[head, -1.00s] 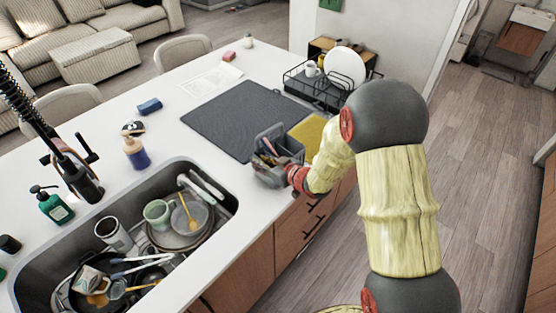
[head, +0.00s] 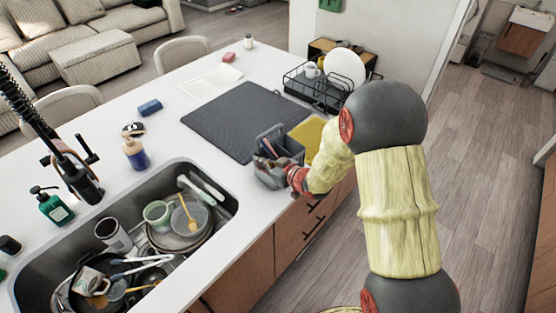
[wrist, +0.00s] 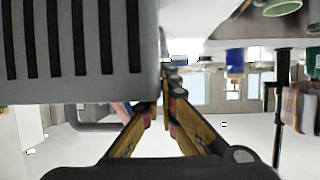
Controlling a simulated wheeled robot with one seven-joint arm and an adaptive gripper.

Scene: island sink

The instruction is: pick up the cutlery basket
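The grey cutlery basket (head: 291,146) stands at the near right edge of the white counter, with several utensils in it. In the wrist view its slotted wall (wrist: 75,40) fills the upper left, very close. My gripper (head: 270,172) is at the basket's near side in the head view, partly hidden against it. In the wrist view the gripper's fingers (wrist: 165,98) converge beside the basket's corner, tips close together. I cannot tell whether the basket's wall is between them.
A dark drying mat (head: 240,115) lies behind the basket, with a yellow cloth (head: 309,134) to its right. A black dish rack (head: 315,92) with a plate stands at the far right. The sink (head: 30,270) at left holds several dishes. A soap bottle (head: 136,153) stands behind it.

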